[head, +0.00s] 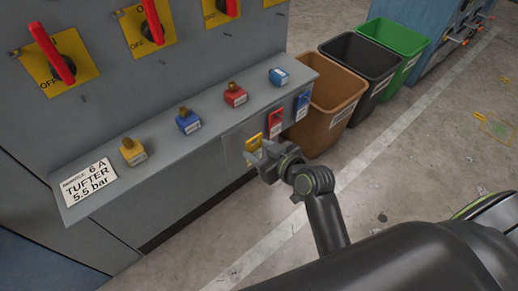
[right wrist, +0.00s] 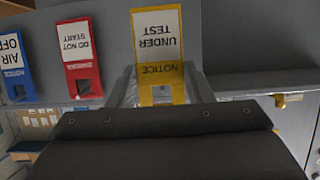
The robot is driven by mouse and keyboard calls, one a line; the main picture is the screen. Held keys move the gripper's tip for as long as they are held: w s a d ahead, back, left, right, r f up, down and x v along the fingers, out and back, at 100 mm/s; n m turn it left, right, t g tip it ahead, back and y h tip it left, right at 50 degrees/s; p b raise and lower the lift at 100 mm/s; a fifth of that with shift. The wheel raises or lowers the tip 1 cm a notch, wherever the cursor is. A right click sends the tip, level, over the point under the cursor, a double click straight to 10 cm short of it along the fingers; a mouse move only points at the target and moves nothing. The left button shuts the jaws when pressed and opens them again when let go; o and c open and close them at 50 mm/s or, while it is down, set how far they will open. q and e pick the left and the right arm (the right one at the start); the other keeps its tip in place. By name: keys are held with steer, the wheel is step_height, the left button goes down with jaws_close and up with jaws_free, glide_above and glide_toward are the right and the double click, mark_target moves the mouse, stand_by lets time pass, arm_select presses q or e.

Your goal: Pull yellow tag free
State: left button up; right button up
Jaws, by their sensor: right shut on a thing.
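The yellow tag (head: 252,143) hangs at the front face of the grey machine ledge, left of a red tag (head: 276,121) and a blue tag (head: 302,104). In the right wrist view the yellow tag (right wrist: 157,38) reads "UNDER TEST" and "NOTICE", upside down. My right gripper (head: 263,156) is shut on the lower part of this tag, with a finger at each side. Its fingers also show in the right wrist view (right wrist: 160,88). Whether the tag still touches its hanger is hard to tell. My left gripper is in neither view.
Yellow (head: 133,152), blue (head: 188,122) and red (head: 235,96) blocks with brass knobs sit on the ledge (head: 95,205). Red rotary switches (head: 55,55) are above. Brown (head: 330,98), black (head: 362,68) and green bins stand to the right. The floor in front is clear.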

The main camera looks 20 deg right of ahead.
steer(key=shift+s+d+p, duration=0.1)
steer(key=shift+s+d, duration=0.15)
steer(key=shift+s, duration=0.5)
steer(key=shift+s+d+p, duration=0.1)
steer(key=shift+s+d, duration=0.2)
steer(key=shift+s, duration=0.45)
steer(key=shift+s+d+p, duration=0.1)
steer(key=shift+s+d, duration=0.15)
steer(key=shift+s, duration=0.5)
